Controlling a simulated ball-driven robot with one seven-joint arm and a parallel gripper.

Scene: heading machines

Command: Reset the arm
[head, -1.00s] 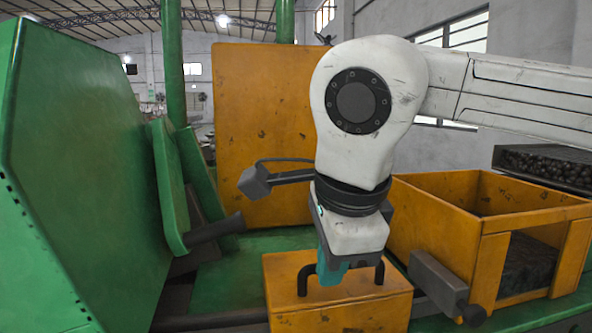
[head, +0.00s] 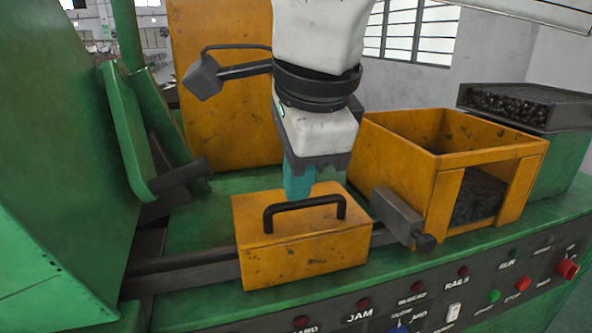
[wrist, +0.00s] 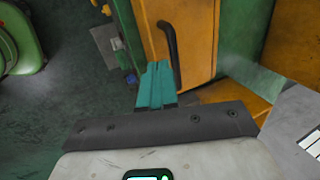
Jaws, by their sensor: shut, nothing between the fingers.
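My gripper (head: 299,190) has teal fingers that are shut and empty. In the head view it points down just above and behind the black handle of the orange block cover (head: 300,253). In the wrist view the shut fingers (wrist: 156,86) show beside the black handle (wrist: 170,50), apart from it as far as I can tell. My white arm rises from the gripper out of the top of the head view.
An open orange bin (head: 447,150) stands to the right, with a grey block and knob (head: 404,219) beside it. A green housing (head: 60,150) fills the left.

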